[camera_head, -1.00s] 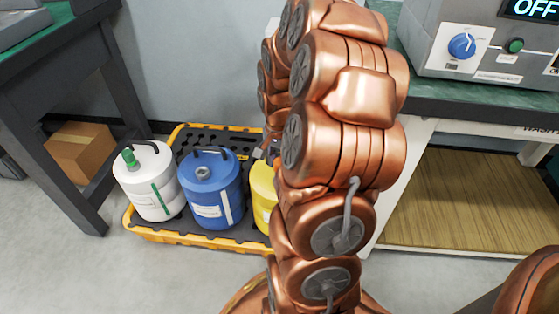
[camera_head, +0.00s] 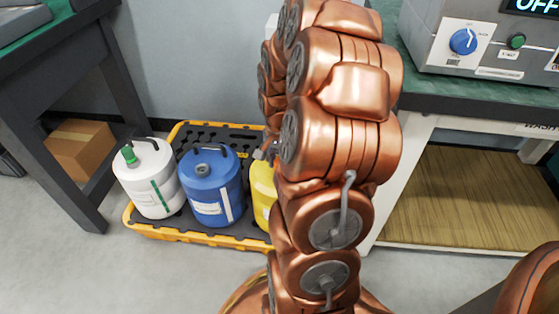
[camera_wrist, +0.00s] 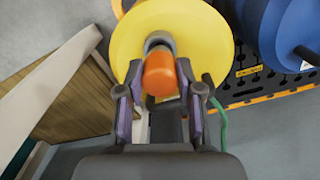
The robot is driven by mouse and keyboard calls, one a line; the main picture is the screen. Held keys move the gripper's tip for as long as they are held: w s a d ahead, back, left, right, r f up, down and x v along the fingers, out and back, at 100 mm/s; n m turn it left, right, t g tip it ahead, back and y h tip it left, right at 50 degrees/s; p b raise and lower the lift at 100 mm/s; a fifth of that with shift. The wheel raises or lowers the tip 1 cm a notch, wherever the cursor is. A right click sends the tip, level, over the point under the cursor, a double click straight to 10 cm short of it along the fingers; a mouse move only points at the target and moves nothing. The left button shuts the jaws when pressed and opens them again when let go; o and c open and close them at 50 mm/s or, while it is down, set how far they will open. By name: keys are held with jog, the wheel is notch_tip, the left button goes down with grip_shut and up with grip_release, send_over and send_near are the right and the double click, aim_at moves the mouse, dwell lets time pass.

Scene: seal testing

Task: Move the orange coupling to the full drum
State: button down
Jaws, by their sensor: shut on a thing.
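My gripper (camera_wrist: 160,92) is shut on the orange coupling (camera_wrist: 159,74), with a finger on each side of it. The coupling lies over the grey neck on top of the yellow drum (camera_wrist: 205,38) in the wrist view. I cannot tell whether it is seated on that neck or just above it. In the head view my arm hides most of the yellow drum (camera_head: 262,190) and the coupling. The blue drum (camera_head: 211,190) stands left of the yellow one, and the white drum (camera_head: 150,182) with a green cap stands farther left.
The drums stand in a yellow-rimmed spill tray (camera_head: 195,241) with a black grid. A green line (camera_wrist: 220,122) runs beside my right finger. A bench with a wooden lower shelf (camera_head: 470,200) stands right. A cardboard box (camera_head: 78,147) lies under the left table.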

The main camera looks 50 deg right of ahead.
jog(key=shift+f, duration=0.55)
jog(key=c, duration=0.7)
grip_release()
notch_tip(320, 180, up, 12)
jog(key=shift+w, duration=0.1)
dwell(0.6)
